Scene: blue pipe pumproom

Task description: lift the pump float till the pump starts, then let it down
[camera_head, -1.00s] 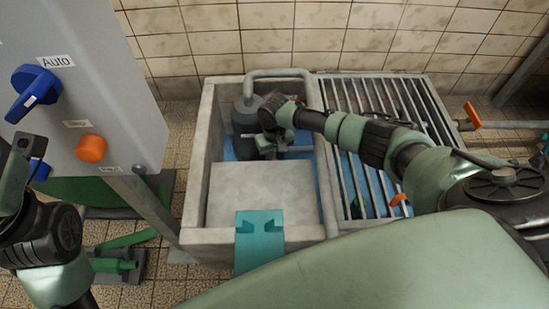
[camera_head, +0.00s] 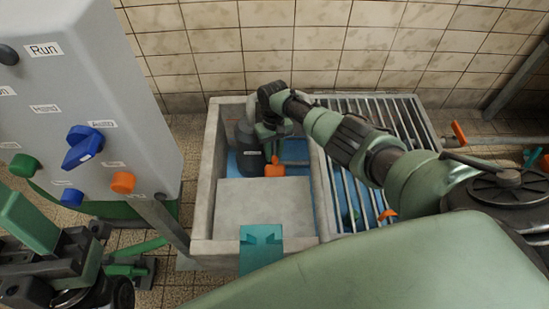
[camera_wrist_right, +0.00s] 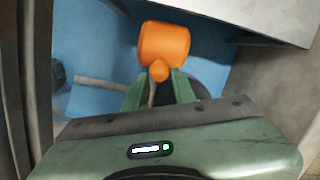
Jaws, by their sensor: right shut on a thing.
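The orange pump float (camera_head: 275,170) hangs in the sump pit beside the dark grey pump (camera_head: 247,145). My right gripper (camera_head: 271,148) reaches into the pit from above. In the right wrist view, its green fingertips (camera_wrist_right: 160,85) are closed on the small orange knob of the float (camera_wrist_right: 164,43). Blue water shows around and below the float; its exact height over the water I cannot tell. Parts of my left arm and gripper (camera_head: 28,222) show at the lower left, apart from the pit.
The concrete pit wall (camera_head: 207,175) surrounds the pump, with a flat slab (camera_head: 264,207) covering the front. A metal grating (camera_head: 365,190) lies to the right. A grey control panel (camera_head: 100,60) with a blue switch (camera_head: 82,148) and an orange button (camera_head: 123,182) stands at left.

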